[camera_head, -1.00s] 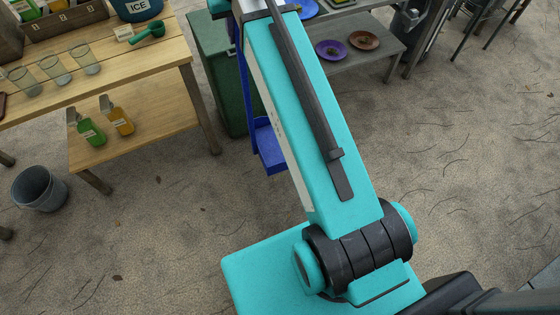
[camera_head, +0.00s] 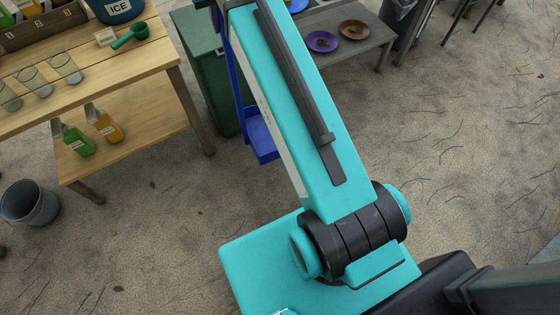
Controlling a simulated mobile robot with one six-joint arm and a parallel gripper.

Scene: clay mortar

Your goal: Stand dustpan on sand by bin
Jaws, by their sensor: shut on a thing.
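The blue dustpan (camera_head: 263,142) hangs beside the left edge of my teal arm, its long blue handle running up along the arm. Its pan is low, in front of the green bin's right side in the picture. I cannot tell whether its bottom touches the sand. The green bin (camera_head: 203,72) stands on the sand (camera_head: 200,235) at the upper left of the arm, partly covered by the handle and arm. My gripper is beyond the top edge of the picture and behind my arm, so its fingers and the handle's upper end are hidden.
A wooden table (camera_head: 120,70) with glasses and a lower shelf with a green bottle (camera_head: 77,140) and an orange one (camera_head: 106,124) stand left. A metal bucket (camera_head: 30,203) sits at far left. A low grey bench (camera_head: 347,45) with plates is upper right. Sand is open right.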

